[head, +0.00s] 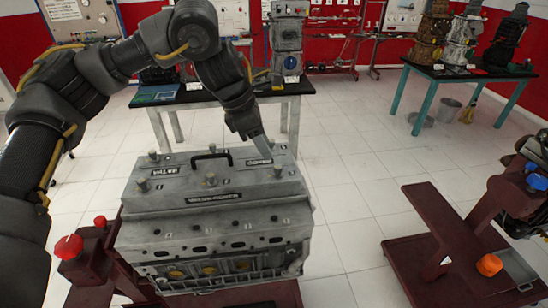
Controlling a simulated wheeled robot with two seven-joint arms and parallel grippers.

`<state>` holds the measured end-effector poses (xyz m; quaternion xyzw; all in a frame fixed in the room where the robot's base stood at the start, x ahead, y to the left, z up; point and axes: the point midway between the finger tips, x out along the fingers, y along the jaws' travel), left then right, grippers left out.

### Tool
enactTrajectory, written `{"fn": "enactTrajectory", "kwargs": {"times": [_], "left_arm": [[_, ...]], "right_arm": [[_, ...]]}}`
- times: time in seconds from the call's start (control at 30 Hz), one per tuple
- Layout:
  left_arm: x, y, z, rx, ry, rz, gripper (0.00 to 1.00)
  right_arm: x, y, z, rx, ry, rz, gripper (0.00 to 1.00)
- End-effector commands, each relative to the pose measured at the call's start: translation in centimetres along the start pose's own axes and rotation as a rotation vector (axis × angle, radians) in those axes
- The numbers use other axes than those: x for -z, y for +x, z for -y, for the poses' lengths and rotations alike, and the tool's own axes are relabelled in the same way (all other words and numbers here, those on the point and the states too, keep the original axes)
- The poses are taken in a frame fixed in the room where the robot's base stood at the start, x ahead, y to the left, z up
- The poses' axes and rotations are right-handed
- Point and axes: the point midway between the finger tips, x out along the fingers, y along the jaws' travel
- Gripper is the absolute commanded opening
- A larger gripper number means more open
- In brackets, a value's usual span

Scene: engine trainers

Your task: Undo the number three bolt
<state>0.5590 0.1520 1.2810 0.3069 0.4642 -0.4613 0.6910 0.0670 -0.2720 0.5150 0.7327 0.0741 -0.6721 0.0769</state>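A grey engine (215,215) sits on a dark red stand, with a cover carrying a black handle (211,157) and dark label plates. Several bolts stand up from the cover: one at the back left (153,156), one at the front left (142,184), one in the front middle (211,179) and one at the front right (277,170). I cannot read which bolt is number three. My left gripper (266,145) points down at the cover's back right corner. Its fingertips are small and close together, and hide whatever is beneath them. My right gripper is not in view.
Red knobs (69,247) stick up from the stand at left. Another dark red stand (450,250) with an orange part (489,265) is at right. Tables with engines stand behind, one with teal legs (440,80). White tiled floor (350,180) is clear between.

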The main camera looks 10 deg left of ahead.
Motion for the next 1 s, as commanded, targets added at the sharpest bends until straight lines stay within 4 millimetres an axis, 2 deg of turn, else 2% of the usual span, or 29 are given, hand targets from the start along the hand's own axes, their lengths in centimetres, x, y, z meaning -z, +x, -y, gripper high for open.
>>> {"fn": "enactTrajectory", "kwargs": {"times": [0.13, 0.33, 0.5, 0.77, 1.0], "left_arm": [[-0.1, 2.6, 0.1, 0.005, 0.0, 0.0, 0.39], [-0.1, 5.4, 0.1, 0.002, -0.001, 0.001, 0.39], [-0.1, 6.4, 0.0, 0.0, 0.0, 0.002, 0.39], [-0.1, 6.6, 0.0, -0.001, 0.0, 0.002, 0.39], [-0.1, 6.6, 0.0, -0.001, 0.0, 0.002, 0.1]], "right_arm": [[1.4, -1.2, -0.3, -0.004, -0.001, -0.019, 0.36], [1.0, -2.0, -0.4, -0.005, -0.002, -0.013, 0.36], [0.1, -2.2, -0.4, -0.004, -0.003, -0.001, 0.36], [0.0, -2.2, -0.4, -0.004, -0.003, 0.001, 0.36], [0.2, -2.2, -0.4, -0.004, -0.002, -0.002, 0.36]]}}
